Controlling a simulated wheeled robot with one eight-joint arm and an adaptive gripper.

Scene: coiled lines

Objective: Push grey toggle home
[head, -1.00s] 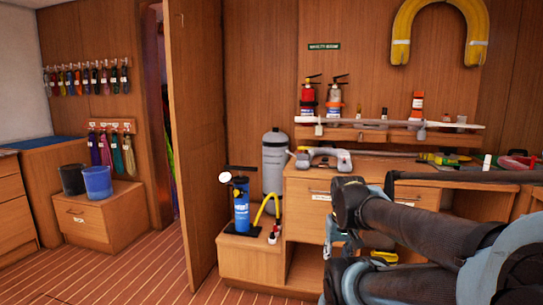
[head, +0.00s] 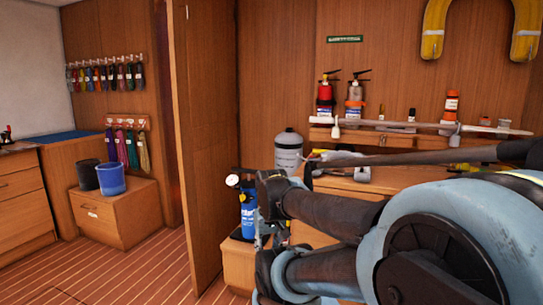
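I cannot make out a grey toggle in the head view. My gripper (head: 268,236) is partly in view in the lower middle, at the end of my dark arm. The arm's links hide most of it, and I cannot tell whether its fingers are open or shut. It overlaps the right side of the blue pump (head: 248,212) in the picture; I cannot tell if they touch. A grey clamp-like object (head: 340,155) lies on the wooden bench (head: 385,178), largely hidden behind my arm.
A grey cylinder (head: 288,148) stands behind the pump. A wooden door (head: 205,130) stands left of it. Extinguishers (head: 326,92) sit on a wall shelf. Two buckets (head: 110,179) stand on a box at left. The striped floor (head: 130,275) there is clear.

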